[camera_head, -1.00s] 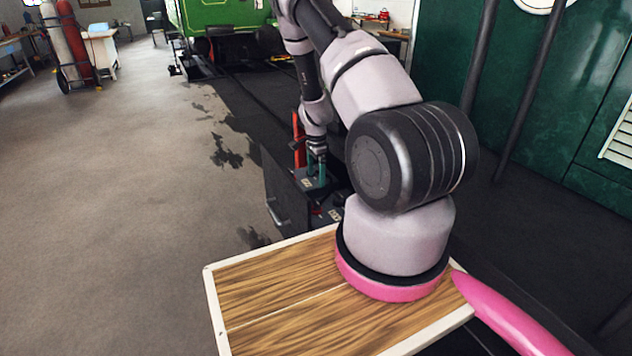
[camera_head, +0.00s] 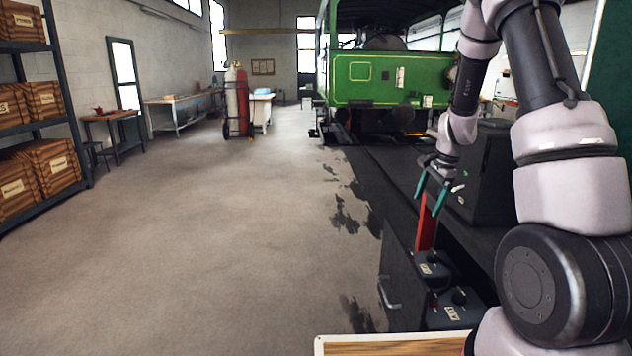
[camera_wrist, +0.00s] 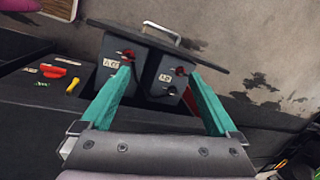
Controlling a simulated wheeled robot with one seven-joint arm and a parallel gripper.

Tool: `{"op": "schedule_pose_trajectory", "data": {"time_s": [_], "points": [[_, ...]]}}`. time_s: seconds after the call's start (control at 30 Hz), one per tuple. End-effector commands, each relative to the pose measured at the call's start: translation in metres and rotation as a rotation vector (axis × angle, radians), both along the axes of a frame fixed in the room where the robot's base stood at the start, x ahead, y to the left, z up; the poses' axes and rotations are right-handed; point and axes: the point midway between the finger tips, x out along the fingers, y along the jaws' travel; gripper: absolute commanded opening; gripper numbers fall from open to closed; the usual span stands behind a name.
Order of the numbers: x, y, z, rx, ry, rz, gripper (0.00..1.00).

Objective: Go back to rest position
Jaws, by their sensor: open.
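My gripper (camera_head: 432,200) has two teal fingers spread apart with nothing between them. The nearer box (camera_head: 455,312) and the farther box (camera_head: 432,268) stand beside a dark panel (camera_head: 395,285) with a metal handle. In the wrist view my gripper (camera_wrist: 165,72) points down at the two boxes, and its fingers frame them without any visible hold. The panel (camera_wrist: 160,45) lies beyond them there.
A dark cabinet (camera_head: 485,175) stands close to the right of my gripper. Gas cylinders (camera_head: 238,100) and shelves of wooden crates (camera_head: 30,180) are farther left. The grey floor (camera_head: 200,220) between is clear.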

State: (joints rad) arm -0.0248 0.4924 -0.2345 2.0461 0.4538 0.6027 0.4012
Motion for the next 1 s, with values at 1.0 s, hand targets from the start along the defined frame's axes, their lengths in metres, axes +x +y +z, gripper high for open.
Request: {"op": "schedule_pose_trajectory", "data": {"time_s": [1.0], "points": [[-0.267, 0.085, 0.280, -0.285, -0.512, 0.756, 0.95]]}}
